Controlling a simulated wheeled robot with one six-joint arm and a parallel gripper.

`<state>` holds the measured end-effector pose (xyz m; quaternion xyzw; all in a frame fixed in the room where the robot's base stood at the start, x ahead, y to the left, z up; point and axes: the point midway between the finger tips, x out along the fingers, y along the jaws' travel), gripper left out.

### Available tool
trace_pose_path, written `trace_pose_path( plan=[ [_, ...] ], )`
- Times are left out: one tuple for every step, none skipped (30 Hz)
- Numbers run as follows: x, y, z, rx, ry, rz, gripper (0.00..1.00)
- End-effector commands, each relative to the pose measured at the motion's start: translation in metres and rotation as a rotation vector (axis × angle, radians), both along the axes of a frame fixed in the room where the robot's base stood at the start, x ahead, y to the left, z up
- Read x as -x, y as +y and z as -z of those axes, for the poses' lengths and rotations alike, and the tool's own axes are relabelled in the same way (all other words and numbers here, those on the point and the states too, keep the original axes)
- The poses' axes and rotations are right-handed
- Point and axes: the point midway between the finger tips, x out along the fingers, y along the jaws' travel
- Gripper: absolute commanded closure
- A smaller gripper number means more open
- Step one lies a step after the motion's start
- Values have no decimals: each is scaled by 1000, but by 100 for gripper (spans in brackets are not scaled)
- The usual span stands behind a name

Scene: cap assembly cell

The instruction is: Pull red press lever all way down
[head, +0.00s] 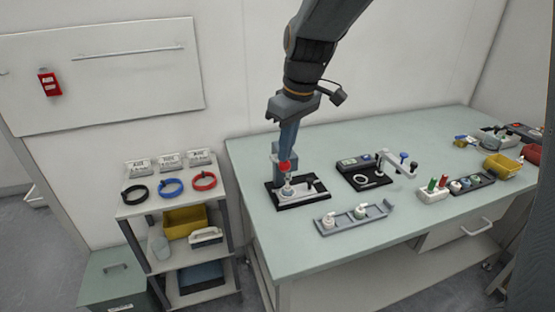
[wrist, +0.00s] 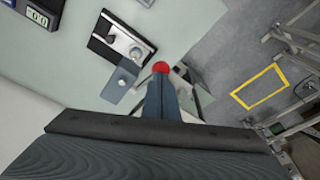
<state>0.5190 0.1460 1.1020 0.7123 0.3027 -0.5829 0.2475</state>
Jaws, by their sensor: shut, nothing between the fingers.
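The red ball knob of the press lever (head: 284,166) shows at the front of the press at the table's left end. The knob also shows in the wrist view (wrist: 161,67), right at the fingertips. My gripper (head: 286,158) points down and is shut, with its tips at or just above the knob; I cannot tell if they touch. Its closed fingers also show in the wrist view (wrist: 161,82). The press (head: 276,153) stands on a black base plate (head: 314,200). The lever's arm is mostly hidden behind my fingers.
A grey tray with white-capped parts (head: 327,222) lies in front of the press. A second black fixture (head: 372,180) stands to the right. A shelf cart with coloured rings (head: 168,210) stands left of the table. The table's front middle (head: 400,232) is clear.

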Motion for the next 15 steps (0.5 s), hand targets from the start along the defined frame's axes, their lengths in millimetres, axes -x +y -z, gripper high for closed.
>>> trace_pose_path(
  plan=[
    [0,0,1,-1,-1,0,100],
    [0,0,1,-1,-1,0,100],
    [0,0,1,-1,-1,0,100],
    [0,0,1,-1,-1,0,100],
    [0,0,1,-1,-1,0,100],
    [0,0,1,-1,-1,0,100],
    [0,0,1,-1,-1,0,100],
    [0,0,1,-1,-1,0,100],
    [0,0,1,-1,-1,0,100],
    [0,0,1,-1,-1,0,100],
    [0,0,1,-1,-1,0,100],
    [0,0,2,-1,-1,0,100],
    [0,0,3,0,0,0,100],
    [0,0,4,0,0,0,100],
    [0,0,5,0,0,0,100]
  ],
)
